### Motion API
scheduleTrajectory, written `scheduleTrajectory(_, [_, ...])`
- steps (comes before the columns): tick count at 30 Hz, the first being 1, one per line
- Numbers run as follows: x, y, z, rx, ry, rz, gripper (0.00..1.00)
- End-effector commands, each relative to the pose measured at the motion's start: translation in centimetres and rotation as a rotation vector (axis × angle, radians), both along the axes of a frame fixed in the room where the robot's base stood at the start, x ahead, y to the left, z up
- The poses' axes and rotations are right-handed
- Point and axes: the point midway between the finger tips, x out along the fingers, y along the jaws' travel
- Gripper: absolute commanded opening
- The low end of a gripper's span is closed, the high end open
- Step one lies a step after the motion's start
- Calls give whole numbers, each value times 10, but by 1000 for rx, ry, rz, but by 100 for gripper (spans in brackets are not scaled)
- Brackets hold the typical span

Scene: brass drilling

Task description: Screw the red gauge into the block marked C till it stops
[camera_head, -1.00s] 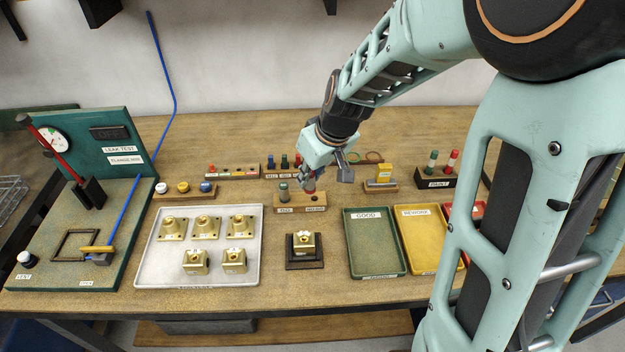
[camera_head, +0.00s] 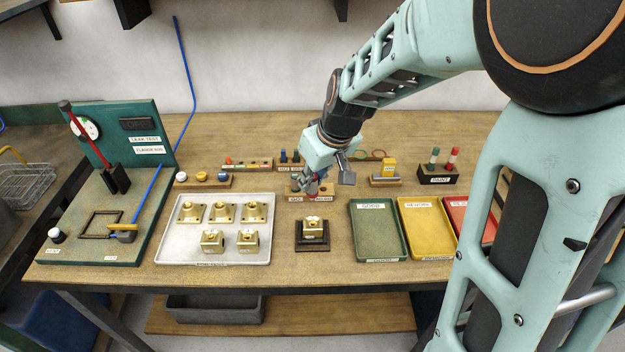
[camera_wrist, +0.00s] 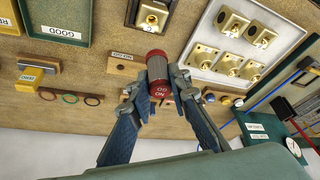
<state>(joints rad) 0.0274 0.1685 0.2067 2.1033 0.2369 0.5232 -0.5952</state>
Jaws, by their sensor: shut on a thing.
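The red gauge (camera_wrist: 158,76), a red and grey cylinder with white lettering on its red end, is held between my fingertips. In the wrist view my gripper (camera_wrist: 160,88) is shut on its sides; in the head view my gripper (camera_head: 314,188) is over the gauge rack (camera_head: 296,197), and the gauge is mostly hidden. A brass block (camera_head: 313,228) with a hole on top sits on a dark square fixture (camera_head: 312,245) in front of the rack. It also shows in the wrist view (camera_wrist: 151,16). Several brass blocks stand on the white tray (camera_head: 181,250).
A green tray (camera_head: 378,232), a yellow tray (camera_head: 426,230) and a red tray (camera_head: 488,218) lie right of the fixture. The leak-test stand (camera_head: 100,215) is at the left. Bare table lies around the fixture and along the front edge.

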Motion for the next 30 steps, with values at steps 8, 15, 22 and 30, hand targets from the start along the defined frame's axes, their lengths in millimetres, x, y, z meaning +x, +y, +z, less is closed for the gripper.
scheduleTrajectory(8, [-5, -1, -23, 0, -1, 1, 0])
scheduleTrajectory(15, [-6, -1, -28, 2, 1, 1, 0])
scheduleTrajectory(22, [-6, -1, -46, 1, 2, 1, 0])
scheduleTrajectory(30, [-6, -2, -73, 0, 0, 1, 0])
